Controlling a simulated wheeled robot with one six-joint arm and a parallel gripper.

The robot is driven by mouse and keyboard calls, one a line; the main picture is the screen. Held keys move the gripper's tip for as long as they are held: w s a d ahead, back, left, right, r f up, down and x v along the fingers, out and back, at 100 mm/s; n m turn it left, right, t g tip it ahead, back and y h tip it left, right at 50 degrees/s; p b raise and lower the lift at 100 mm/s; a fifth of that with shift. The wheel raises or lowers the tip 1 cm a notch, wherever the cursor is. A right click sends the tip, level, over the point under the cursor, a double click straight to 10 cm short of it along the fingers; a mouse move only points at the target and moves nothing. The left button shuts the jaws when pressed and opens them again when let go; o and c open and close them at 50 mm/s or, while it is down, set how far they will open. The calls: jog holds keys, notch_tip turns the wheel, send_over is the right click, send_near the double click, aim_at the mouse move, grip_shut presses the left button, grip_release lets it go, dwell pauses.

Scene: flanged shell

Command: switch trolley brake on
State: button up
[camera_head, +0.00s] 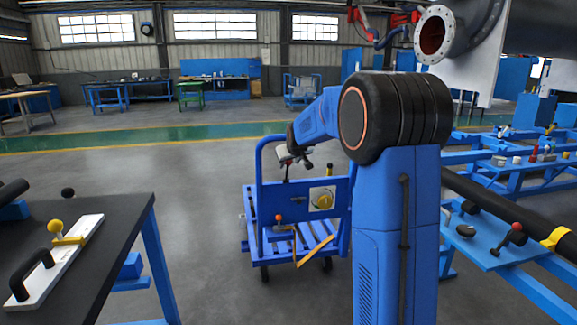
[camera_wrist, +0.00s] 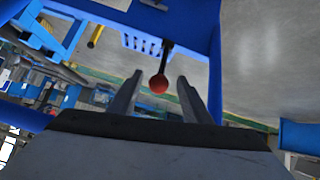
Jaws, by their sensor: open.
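The blue trolley (camera_head: 303,194) stands on the floor beyond my arm in the head view. My gripper (camera_head: 294,155) is above its upright panel. In the wrist view my gripper (camera_wrist: 160,77) is open, with two dark fingers spread apart. A red ball knob (camera_wrist: 158,85) on a short black lever (camera_wrist: 167,55) shows between the fingertips; I cannot tell its exact depth. The lever comes from a blue part of the trolley (camera_wrist: 195,32). Whether either finger touches the knob is unclear.
A dark table (camera_head: 120,225) with a white plate and yellow-knobbed clamp (camera_head: 56,228) stands at left. A blue bench (camera_head: 490,250) with another red-knobbed lever (camera_head: 515,228) stands at right. A flanged pipe (camera_head: 436,34) hangs upper right. Floor left of the trolley is clear.

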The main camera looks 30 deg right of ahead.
jog(key=v, duration=1.3)
jog(key=shift+r, duration=0.2)
